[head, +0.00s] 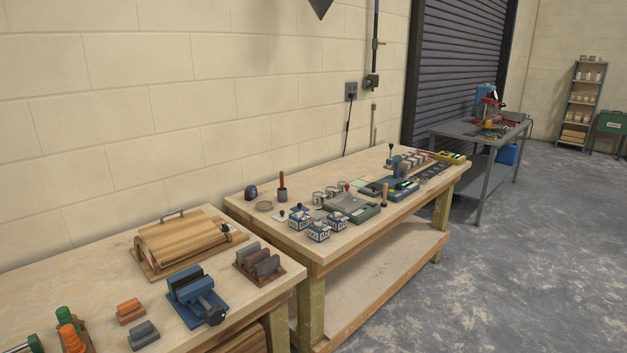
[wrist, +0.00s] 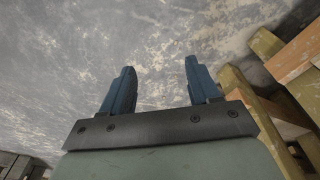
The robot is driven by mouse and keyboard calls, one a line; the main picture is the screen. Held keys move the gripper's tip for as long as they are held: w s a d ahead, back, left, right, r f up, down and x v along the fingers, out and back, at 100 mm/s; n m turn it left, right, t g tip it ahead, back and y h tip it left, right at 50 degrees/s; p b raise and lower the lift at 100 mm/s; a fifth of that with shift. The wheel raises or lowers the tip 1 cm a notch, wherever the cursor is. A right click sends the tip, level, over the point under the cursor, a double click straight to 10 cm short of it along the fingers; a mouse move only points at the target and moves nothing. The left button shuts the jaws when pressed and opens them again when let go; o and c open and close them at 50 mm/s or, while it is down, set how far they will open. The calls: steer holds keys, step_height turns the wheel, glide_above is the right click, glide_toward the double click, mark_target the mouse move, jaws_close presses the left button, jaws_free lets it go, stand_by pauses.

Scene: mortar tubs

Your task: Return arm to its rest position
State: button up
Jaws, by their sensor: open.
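My gripper (wrist: 160,90) shows in the wrist view, with two blue fingers standing well apart and nothing between them. Beyond the fingertips is grey, worn concrete floor (wrist: 90,45). Wooden bench legs and a shelf edge (wrist: 265,45) lie to the right of the fingers, apart from them. The gripper does not show in the head view; only a dark pointed shape (head: 320,8) hangs at the top edge there, and I cannot tell what it is.
The near wooden bench (head: 60,290) holds a blue vise (head: 193,292) and a wooden roll-top box (head: 183,245). The middle bench (head: 415,205) carries several small tubs (head: 318,232) and tools. A grey metal table (head: 465,140) stands farther back. Open floor (head: 510,270) lies to the right.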

steer(key=s+a+f+n+g, duration=0.1)
steer(key=s+g, duration=0.3)
steer(key=s, duration=1.5)
steer(key=s+a+f+g, duration=0.1)
steer(key=s+a+g, duration=0.1)
steer(key=s, duration=1.7)
steer(key=shift+f+n+g+y, duration=0.3)
steer(key=shift+f+n+g, duration=0.1)
steer(key=shift+g, duration=0.5)
steer(key=shift+a, duration=0.1)
